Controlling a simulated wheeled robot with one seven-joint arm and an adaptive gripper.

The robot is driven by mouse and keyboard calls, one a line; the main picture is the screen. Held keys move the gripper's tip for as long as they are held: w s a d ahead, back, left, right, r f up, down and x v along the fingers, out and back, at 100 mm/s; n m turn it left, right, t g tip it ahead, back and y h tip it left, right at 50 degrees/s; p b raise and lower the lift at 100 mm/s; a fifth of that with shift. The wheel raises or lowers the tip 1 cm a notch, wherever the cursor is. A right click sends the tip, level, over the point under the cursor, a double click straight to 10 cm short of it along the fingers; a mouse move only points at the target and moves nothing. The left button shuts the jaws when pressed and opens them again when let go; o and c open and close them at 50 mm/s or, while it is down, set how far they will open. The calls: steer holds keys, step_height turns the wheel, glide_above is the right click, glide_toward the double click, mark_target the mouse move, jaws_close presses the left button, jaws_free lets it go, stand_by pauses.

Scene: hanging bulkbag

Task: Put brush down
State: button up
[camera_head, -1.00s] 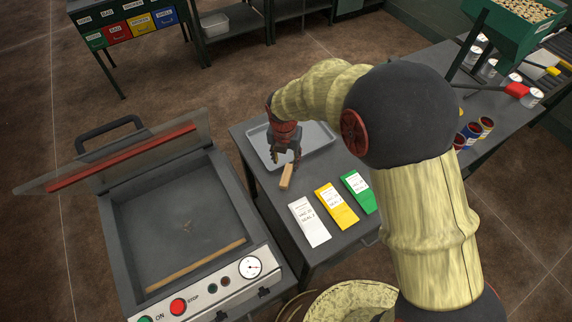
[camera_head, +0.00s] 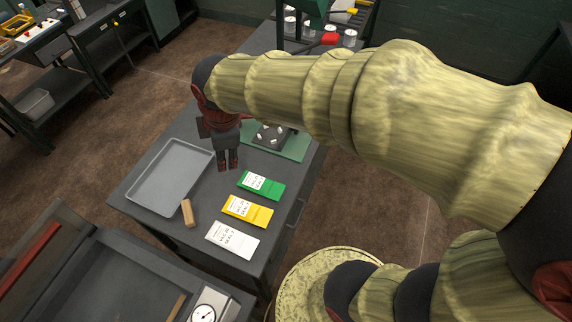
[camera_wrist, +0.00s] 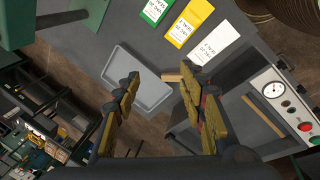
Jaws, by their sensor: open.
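The brush (camera_head: 187,212) shows as a short light-wood piece lying on the dark table, just beside the near right corner of the grey tray (camera_head: 160,196). Its bristles cannot be made out. My gripper (camera_head: 228,168) is open and empty, raised above the table beyond the brush, near the green packet, and apart from the brush. In the wrist view, my open fingers (camera_wrist: 157,76) point toward the table, and the brush (camera_wrist: 172,78) shows small and farther off, between them near the right finger.
Green (camera_head: 261,185), yellow (camera_head: 247,210) and white (camera_head: 232,239) packets lie in a row right of the brush. A green mat (camera_head: 289,147) with a dark fixture is behind my gripper. The open sealing machine (camera_head: 120,285) stands at the front left. The tray is empty.

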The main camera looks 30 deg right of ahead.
steer(key=s+d+r+m+t, duration=0.1)
steer(key=s+d+r+m, duration=0.1)
steer(key=s+d+m, duration=0.2)
steer(key=s+d+r+m+t, duration=0.1)
steer(key=s+d+r+m, duration=0.2)
steer(key=s+m, duration=0.7)
steer(key=shift+s+d+m, duration=0.25)
steer(key=shift+d+m, duration=0.45)
steer(key=shift+d, duration=0.2)
steer(key=shift+r, duration=0.1)
step_height(320, 180, down, 8)
steer(key=b, duration=0.7)
steer(key=shift+r+b, duration=0.25)
steer(key=shift+b, duration=0.05)
steer(key=shift+o, duration=0.5)
steer(key=shift+a, duration=0.1)
